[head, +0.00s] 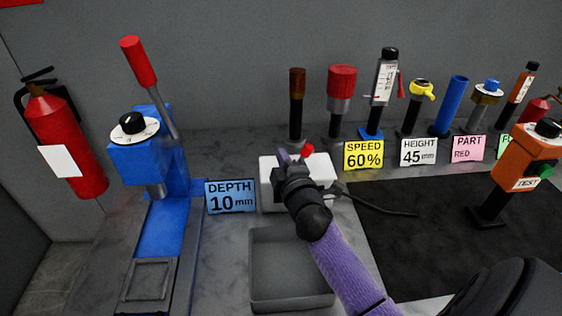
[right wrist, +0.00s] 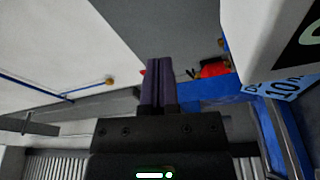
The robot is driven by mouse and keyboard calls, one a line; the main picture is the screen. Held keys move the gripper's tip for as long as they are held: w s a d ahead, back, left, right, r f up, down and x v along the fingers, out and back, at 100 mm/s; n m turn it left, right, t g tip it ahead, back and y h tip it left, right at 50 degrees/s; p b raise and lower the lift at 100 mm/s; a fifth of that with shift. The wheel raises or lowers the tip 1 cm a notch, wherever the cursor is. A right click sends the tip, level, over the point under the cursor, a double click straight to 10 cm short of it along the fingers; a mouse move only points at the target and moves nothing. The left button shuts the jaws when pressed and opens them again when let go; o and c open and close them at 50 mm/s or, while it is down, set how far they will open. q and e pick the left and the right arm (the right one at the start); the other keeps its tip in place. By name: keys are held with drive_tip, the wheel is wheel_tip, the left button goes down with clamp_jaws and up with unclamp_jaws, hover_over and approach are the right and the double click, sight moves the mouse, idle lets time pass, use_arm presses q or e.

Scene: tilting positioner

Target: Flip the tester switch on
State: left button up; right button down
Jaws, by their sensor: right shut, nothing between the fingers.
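A white box (head: 267,185) with a black cable stands behind the grey tray. A small red round part (head: 307,149) shows at its top. My right gripper (head: 284,156) is over this box, its shut purple fingers beside the red part; I cannot tell whether they touch. The hand hides much of the box, and no switch shows clearly. In the right wrist view the fingers (right wrist: 158,85) are together and empty, and a white box (right wrist: 270,40) with a dark panel is at upper right. An orange unit (head: 530,155) at right carries a TEST label and a green button. My left gripper is out of view.
A blue press (head: 142,160) with a red-handled lever stands left, beside the DEPTH 10 mm card (head: 230,197). The grey tray (head: 262,300) lies in front. Several tools and cards line the back. The black mat (head: 440,240) is mostly clear.

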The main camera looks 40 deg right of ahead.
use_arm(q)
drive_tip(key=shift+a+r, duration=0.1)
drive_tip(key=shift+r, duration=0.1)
use_arm(e)
drive_tip(key=v, duration=1)
drive_tip(key=shift+f, duration=0.25)
